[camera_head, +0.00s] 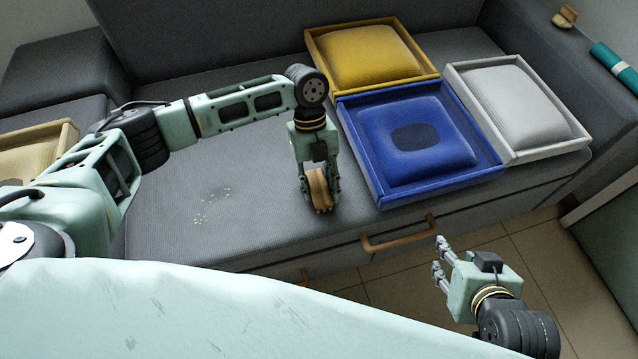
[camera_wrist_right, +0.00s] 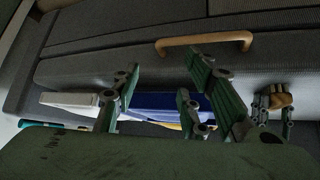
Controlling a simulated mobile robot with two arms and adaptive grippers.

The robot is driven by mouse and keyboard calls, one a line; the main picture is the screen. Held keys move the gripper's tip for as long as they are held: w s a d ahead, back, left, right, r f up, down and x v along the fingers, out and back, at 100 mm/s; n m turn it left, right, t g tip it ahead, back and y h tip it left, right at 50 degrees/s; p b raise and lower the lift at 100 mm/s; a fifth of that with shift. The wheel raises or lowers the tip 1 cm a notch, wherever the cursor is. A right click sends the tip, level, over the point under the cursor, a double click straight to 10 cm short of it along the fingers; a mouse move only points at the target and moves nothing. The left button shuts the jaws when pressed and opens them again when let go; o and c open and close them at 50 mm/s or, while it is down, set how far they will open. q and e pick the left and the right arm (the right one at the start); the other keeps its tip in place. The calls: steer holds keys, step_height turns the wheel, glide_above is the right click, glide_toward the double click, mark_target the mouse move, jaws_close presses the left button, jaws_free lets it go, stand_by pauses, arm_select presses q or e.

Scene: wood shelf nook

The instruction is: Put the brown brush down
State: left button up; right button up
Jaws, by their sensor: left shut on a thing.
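The brown brush (camera_head: 319,186) is held upright between the fingers of my left gripper (camera_head: 321,204), which is shut on it. It is low over the grey seat (camera_head: 250,220), near the front edge and left of the blue tray. I cannot tell if the brush touches the seat. The brush (camera_wrist_right: 277,98) and left gripper also show at the right of the right wrist view. My right gripper (camera_head: 438,256) is open and empty, in front of the bench over the floor; its spread fingers show in the wrist view.
A blue tray (camera_head: 376,190) with a cushion lies right of the brush. A yellow tray (camera_head: 318,54) and a white tray (camera_head: 570,150) lie beyond. Light crumbs (camera_head: 208,207) lie on the seat at left. A wooden handle (camera_head: 398,238) sticks out from the bench front.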

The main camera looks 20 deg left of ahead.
arm_select(q)
steer(key=shift+s+f, duration=0.1)
steer(key=shift+f, duration=0.25)
arm_select(e)
steer(key=shift+w+a+r, duration=0.15)
steer(key=shift+w+r, duration=0.05)
arm_select(q)
steer(key=o, duration=0.6)
steer(key=shift+c, duration=0.2)
steer(key=o, duration=0.5)
steer(key=shift+f, duration=0.2)
steer(key=shift+c, duration=0.2)
arm_select(e)
steer(key=shift+w+t, duration=0.15)
steer(key=shift+t, duration=0.15)
arm_select(q)
steer(key=shift+a+r, duration=0.1)
steer(key=shift+r+b, duration=0.35)
steer(key=shift+b, duration=0.2)
steer(key=p+v, duration=0.2)
steer(key=v, duration=0.6)
steer(key=shift+a, duration=0.2)
arm_select(e)
steer(key=s+d+f+g, duration=0.2)
steer(key=s+f+g, duration=0.1)
steer(key=s, duration=0.4)
steer(key=shift+s+d+g+h, duration=0.2)
steer(key=shift+g+h, duration=0.2)
steer(key=shift+g, duration=0.1)
